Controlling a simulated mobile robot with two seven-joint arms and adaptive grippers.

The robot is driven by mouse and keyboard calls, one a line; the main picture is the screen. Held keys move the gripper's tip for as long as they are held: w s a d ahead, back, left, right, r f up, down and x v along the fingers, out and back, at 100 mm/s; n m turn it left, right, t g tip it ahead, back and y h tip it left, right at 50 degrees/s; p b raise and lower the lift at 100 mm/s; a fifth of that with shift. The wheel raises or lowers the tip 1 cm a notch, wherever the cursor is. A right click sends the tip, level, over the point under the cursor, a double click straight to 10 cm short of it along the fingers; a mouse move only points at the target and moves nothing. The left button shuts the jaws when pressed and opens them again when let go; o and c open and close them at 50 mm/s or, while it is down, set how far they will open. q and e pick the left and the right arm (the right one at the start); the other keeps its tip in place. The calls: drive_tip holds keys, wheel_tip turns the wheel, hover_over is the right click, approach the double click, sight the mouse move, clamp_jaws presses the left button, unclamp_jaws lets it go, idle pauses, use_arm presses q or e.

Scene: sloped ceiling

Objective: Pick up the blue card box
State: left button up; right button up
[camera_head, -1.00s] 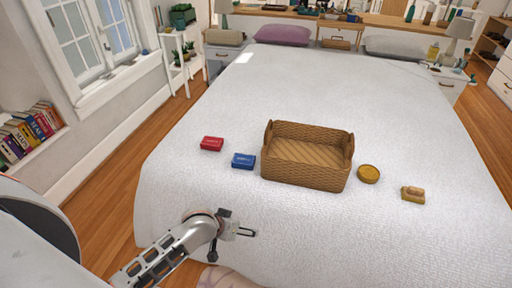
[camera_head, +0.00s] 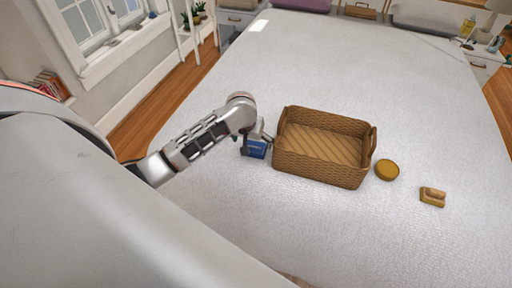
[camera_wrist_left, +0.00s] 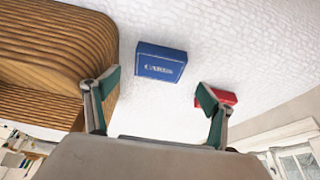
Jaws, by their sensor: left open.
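The blue card box (camera_head: 256,150) lies on the white bed, just left of the wicker basket, partly covered by my left gripper (camera_head: 257,140) in the head view. In the left wrist view the blue card box (camera_wrist_left: 161,63) shows whole, with light lettering, just beyond and between the fingertips. My left gripper (camera_wrist_left: 153,92) is open and empty, with its fingers spread to either side of the box's line. Whether a finger touches the box I cannot tell. My right gripper is not in view.
The wicker basket (camera_head: 323,169) stands close beside the gripper; its wall is near one finger in the wrist view. A red box (camera_wrist_left: 229,97) lies behind the other finger. A round yellow tin (camera_head: 387,170) and a small tan item (camera_head: 433,196) lie right of the basket.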

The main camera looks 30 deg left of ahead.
sight(254, 147)
use_arm(q)
drive_tip(key=shift+x, duration=2.85)
drive_tip(key=shift+s+d, duration=0.1)
drive_tip(key=shift+d, duration=0.1)
drive_tip(key=c, duration=1.3)
